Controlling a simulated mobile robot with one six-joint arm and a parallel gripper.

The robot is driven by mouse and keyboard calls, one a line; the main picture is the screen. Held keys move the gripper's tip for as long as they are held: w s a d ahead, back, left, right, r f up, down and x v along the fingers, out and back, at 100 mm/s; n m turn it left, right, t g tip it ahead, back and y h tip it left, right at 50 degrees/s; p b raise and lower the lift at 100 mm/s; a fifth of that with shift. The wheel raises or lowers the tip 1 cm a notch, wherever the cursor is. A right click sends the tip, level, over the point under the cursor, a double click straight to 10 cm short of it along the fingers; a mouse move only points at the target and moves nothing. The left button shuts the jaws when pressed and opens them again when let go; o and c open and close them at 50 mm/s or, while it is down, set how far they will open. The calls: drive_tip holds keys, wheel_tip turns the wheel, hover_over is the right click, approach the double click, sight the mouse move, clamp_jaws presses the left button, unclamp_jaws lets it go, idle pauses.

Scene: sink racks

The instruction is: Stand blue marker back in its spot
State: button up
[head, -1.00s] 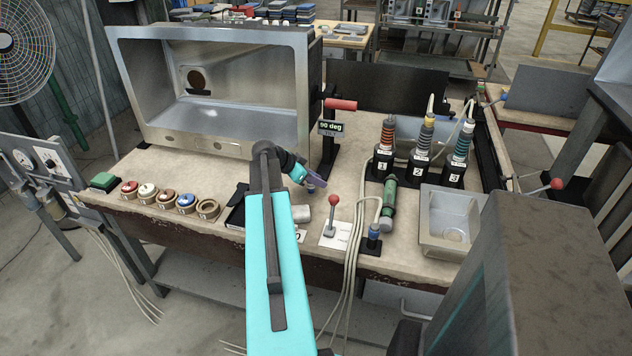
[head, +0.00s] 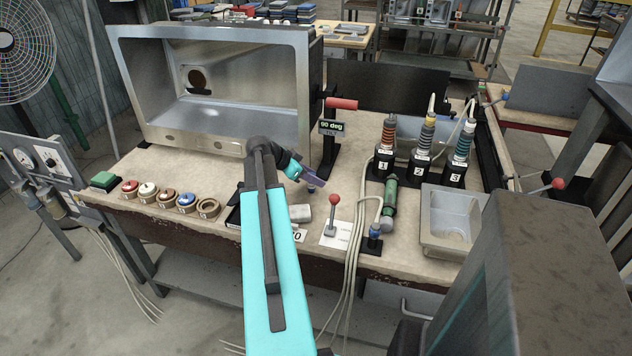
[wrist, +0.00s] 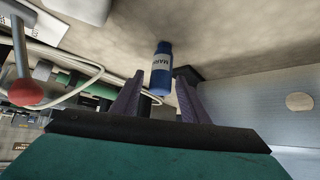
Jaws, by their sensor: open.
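My gripper (head: 316,187) is open over the workbench, to the left of the red-knobbed lever. In the wrist view its two purple fingers (wrist: 160,84) stand apart with the blue marker (wrist: 161,70) showing in the gap between their tips. The marker is a short dark blue cylinder with a pale printed label. It is not clamped, and I cannot tell its exact depth relative to the fingertips. In the head view a small bit of blue (head: 311,190) shows below the gripper, mostly hidden by it. The marker's spot cannot be made out for certain.
A red-knobbed lever (head: 334,200) and a blue-topped piece on a black base (head: 374,232) stand to the right. A large metal sink (head: 215,140) stands behind; several round pots (head: 148,192) line the front left.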

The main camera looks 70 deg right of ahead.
drive_tip(key=b+v, duration=0.1)
drive_tip(key=v, duration=0.8)
drive_tip(key=shift+a+r, duration=0.2)
drive_tip(key=shift+w, duration=0.1)
idle(0.4)
